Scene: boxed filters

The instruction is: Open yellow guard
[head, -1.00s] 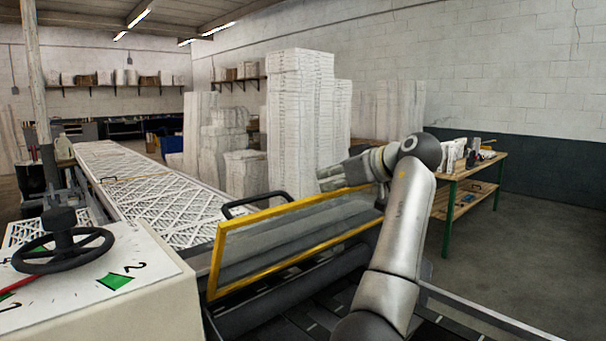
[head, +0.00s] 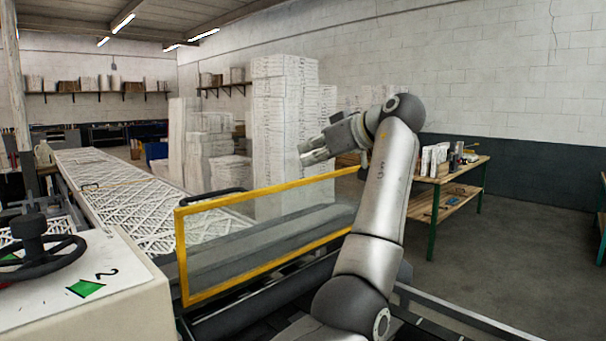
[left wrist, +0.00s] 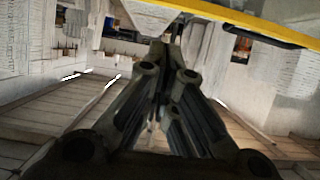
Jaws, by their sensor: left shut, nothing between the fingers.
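The yellow guard (head: 182,262) is a yellow-framed clear panel standing steeply tilted over the machine, in the middle of the head view. A black handle (head: 212,194) shows just above its top bar at the left; another part of the guard, a yellow bar (left wrist: 240,18), crosses the top of the left wrist view. My left gripper (head: 308,152) is shut and empty, above and behind the guard's top bar towards its right end. Its closed fingers (left wrist: 165,62) fill the middle of the left wrist view. My arm hides the guard's right end. My right gripper is not in view.
A conveyor (head: 120,195) with white lattice filters runs back at the left. A cabinet (head: 95,290) with a black handwheel (head: 35,252) stands front left. Stacked white boxes (head: 283,130) rise behind the guard. A green-legged workbench (head: 450,190) stands at the right beside open floor.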

